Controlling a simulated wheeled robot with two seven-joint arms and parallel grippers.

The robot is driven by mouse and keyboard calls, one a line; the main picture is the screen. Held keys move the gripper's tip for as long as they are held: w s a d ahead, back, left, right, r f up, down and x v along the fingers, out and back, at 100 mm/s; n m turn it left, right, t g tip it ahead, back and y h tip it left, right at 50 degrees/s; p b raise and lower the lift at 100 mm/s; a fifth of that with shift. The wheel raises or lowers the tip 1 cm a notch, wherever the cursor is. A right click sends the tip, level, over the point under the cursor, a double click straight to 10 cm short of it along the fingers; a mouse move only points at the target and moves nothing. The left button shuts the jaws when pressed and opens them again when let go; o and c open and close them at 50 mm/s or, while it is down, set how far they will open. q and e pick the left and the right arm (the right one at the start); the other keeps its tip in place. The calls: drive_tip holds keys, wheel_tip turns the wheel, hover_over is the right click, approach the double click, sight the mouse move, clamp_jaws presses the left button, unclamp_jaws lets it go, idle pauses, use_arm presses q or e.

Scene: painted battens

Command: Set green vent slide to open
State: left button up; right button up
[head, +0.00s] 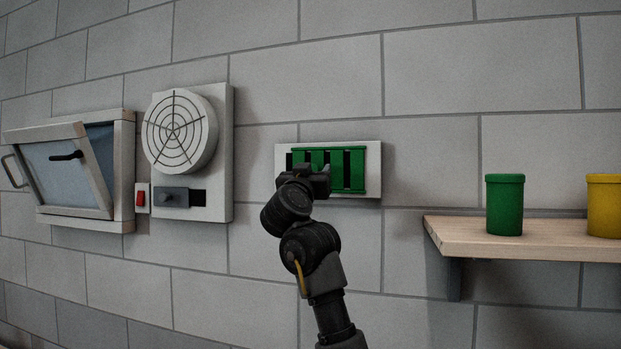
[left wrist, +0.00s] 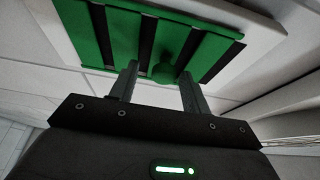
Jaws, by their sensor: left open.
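The green vent slide (head: 356,170) sits in a white frame on the grey block wall, with dark gaps between its upright green slats. It also shows at the top of the left wrist view (left wrist: 188,42). A small round green knob (left wrist: 163,73) stands out from it. My left gripper (head: 305,172) is in front of the vent's lower left part and hides some of it. In the left wrist view its two fingers (left wrist: 158,75) are open, one on each side of the knob. I cannot tell whether either finger touches it. My right gripper is not in view.
Left of the vent are a round fan (head: 179,130) on a white panel with a grey slider (head: 174,197), a red switch (head: 141,198) and a tilted window (head: 70,172). At right, a wooden shelf (head: 465,235) holds a green canister (head: 505,205) and a yellow canister (head: 606,206).

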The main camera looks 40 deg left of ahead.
use_arm(q)
drive_tip(key=p+v, duration=0.5)
drive_tip(key=v, duration=0.5)
drive_tip(key=shift+s+d+p, duration=0.2)
drive_tip(key=shift+p, duration=0.15)
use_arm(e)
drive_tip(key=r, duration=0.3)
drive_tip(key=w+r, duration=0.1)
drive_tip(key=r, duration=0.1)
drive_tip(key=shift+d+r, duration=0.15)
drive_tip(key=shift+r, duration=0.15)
use_arm(q)
drive_tip(key=shift+f, duration=0.15)
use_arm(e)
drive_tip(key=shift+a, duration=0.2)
